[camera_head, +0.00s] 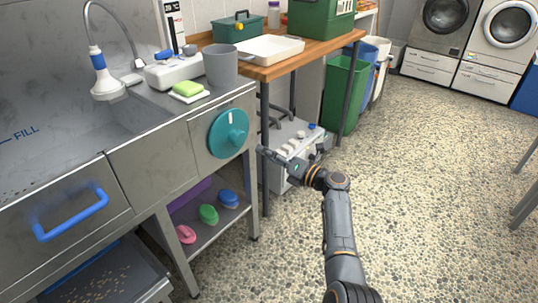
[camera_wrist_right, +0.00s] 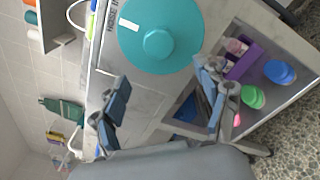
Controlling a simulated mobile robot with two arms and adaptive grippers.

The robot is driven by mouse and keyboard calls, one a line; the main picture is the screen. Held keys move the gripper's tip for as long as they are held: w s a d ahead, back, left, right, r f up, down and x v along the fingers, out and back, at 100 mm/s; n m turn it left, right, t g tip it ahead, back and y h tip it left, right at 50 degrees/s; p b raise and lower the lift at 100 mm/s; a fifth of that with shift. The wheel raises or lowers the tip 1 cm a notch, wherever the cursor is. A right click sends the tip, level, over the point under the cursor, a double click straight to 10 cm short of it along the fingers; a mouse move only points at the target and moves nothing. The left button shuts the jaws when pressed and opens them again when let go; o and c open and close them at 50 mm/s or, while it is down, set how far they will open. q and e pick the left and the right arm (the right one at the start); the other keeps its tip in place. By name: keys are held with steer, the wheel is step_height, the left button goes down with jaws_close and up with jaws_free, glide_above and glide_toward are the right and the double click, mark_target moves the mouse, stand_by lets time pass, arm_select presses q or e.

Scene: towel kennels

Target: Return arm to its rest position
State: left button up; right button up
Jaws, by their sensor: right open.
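My right arm (camera_head: 341,235) comes in from the bottom of the head view, bends at the elbow and reaches left toward the steel sink unit. My right gripper (camera_head: 263,151) is just right of the round teal dial (camera_head: 222,140) on the unit's front. In the right wrist view the gripper (camera_wrist_right: 162,88) is open, its two fingers apart with nothing between them. The teal dial also shows there (camera_wrist_right: 160,22), beyond the fingertips and apart from them as far as I can tell. My left arm and gripper are not in view.
A blue drawer handle (camera_head: 72,215) sticks out at left. Colored brushes, one green (camera_head: 208,214), lie on the lower shelf. A white box with knobs (camera_head: 290,150) stands behind my gripper, under a wooden table (camera_head: 290,63). The speckled floor at right is clear.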

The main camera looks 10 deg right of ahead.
steer(key=s+f+n+g+h, duration=0.35)
steer(key=s+f+n, duration=0.6)
steer(key=f, duration=0.35)
steer(key=s+f+n+g+h, duration=0.2)
steer(key=s+f+n+g, duration=0.2)
steer(key=s+f+n, duration=0.75)
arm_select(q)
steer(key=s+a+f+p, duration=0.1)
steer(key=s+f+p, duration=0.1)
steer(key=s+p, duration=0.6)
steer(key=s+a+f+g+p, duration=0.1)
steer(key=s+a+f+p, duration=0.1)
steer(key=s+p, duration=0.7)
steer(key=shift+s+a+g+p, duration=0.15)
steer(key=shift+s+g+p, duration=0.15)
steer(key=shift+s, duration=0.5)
arm_select(e)
steer(key=s+d+f+n+g+h, duration=0.2)
steer(key=s+f+n, duration=0.3)
steer(key=s, duration=0.9)
steer(key=s+d+f+n+g+h, duration=0.1)
steer(key=s+f+n, duration=0.4)
steer(key=s, duration=0.9)
steer(key=s+d+f+n+g+h, duration=0.2)
steer(key=s+f+n, duration=0.3)
steer(key=s+n, duration=0.4)
steer(key=s+d+h, duration=0.1)
steer(key=s, duration=0.5)
steer(key=shift+g, duration=0.35)
